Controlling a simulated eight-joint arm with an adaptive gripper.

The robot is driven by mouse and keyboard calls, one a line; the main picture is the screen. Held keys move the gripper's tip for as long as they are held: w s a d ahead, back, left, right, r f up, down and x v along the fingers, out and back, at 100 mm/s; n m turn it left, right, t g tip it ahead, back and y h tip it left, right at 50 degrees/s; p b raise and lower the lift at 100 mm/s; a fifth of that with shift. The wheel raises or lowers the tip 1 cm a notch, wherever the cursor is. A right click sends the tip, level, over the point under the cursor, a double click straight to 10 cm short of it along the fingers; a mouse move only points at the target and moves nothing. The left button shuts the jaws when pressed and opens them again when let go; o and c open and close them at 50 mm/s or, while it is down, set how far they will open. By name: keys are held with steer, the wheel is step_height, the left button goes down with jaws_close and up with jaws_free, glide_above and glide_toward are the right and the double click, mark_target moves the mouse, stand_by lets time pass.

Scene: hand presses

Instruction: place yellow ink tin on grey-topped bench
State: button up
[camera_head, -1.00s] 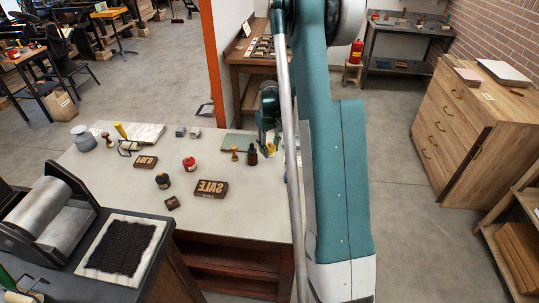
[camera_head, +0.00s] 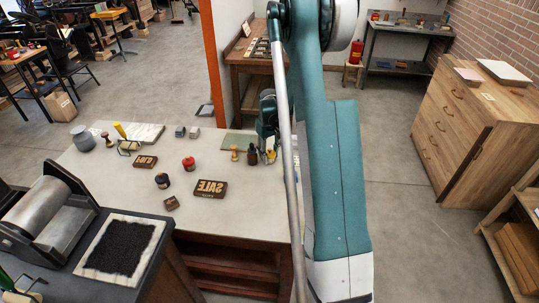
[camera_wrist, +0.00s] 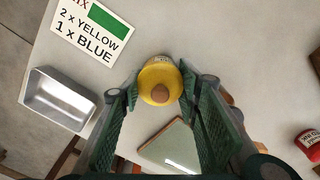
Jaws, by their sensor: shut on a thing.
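The yellow ink tin (camera_wrist: 160,72) shows in the wrist view with a round tan knob facing the camera. My gripper (camera_wrist: 158,88) is shut on it, one finger on each side. In the head view my gripper (camera_head: 268,150) is at the back right of the pale grey-topped bench (camera_head: 225,225), partly hidden by my arm. A small yellow patch of the tin (camera_head: 271,156) shows beneath it. I cannot tell whether the tin touches the bench top.
A dark bottle (camera_head: 253,156) and a wooden-handled stamp (camera_head: 235,153) stand just left of my gripper. A red tin (camera_head: 188,163) and a SALE block (camera_head: 210,188) are farther left.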

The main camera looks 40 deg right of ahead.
steer(key=o, duration=0.8)
steer(key=shift+c, duration=0.2)
steer(key=shift+r, duration=0.1)
step_height(320, 180, up, 12)
steer(key=shift+r+p, duration=0.1)
steer(key=shift+p, duration=0.65)
steer(key=shift+a, duration=0.1)
